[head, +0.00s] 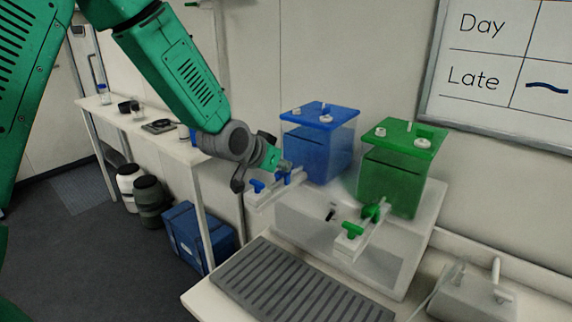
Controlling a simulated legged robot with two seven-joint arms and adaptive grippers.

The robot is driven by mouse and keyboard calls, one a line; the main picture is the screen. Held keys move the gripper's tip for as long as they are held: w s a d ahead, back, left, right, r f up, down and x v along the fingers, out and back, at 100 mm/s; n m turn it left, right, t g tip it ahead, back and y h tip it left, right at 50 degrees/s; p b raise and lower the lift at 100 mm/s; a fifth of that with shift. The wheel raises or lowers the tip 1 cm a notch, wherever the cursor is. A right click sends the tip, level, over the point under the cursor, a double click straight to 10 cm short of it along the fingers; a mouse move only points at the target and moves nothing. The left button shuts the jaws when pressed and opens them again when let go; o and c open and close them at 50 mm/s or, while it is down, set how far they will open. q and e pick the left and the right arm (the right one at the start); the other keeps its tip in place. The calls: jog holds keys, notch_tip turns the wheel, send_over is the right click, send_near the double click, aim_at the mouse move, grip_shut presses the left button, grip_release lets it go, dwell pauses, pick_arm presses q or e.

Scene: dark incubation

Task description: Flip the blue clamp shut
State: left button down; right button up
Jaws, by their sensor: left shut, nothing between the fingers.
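The blue clamp (257,185) sits on a pale bracket below and left of the blue-lidded tank (318,142). More blue parts of it show along the bracket, partly behind my gripper. My left gripper (283,167) is shut and empty, just above the bracket and beside the blue clamp. Whether it touches the clamp I cannot tell. A green clamp (352,230) is on a similar bracket in front of the green-lidded tank (400,172). My right gripper is not in view.
A grey ribbed mat (290,284) lies on the bench in front of the pale tank base (315,235). A white tap-like device (478,290) stands at the right. A side bench (170,148) holds small items. A blue crate (196,232) is on the floor.

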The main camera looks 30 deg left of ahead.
aim_at(278, 174)
pick_arm(q)
jog(key=r+p, duration=0.2)
jog(key=w+r+p, duration=0.1)
jog(key=r+p, duration=0.1)
jog(key=shift+d+r, duration=0.2)
jog(key=shift+r, duration=0.2)
jog(key=v, duration=0.1)
jog(key=b+v, duration=0.1)
jog(key=v, duration=0.1)
jog(key=shift+s+a+r, duration=0.1)
jog(key=shift+a+r, duration=0.2)
jog(key=shift+a, duration=0.05)
jog(key=s+r, duration=0.2)
jog(key=r, duration=0.1)
jog(key=s+r, duration=0.1)
jog(key=shift+s+d+r+b, duration=0.15)
jog(key=shift+d+r+b, duration=0.05)
jog(key=shift+r+b, duration=0.2)
jog(key=shift+a+f, duration=0.1)
jog(key=shift+a, duration=0.25)
jog(key=shift+d, duration=0.1)
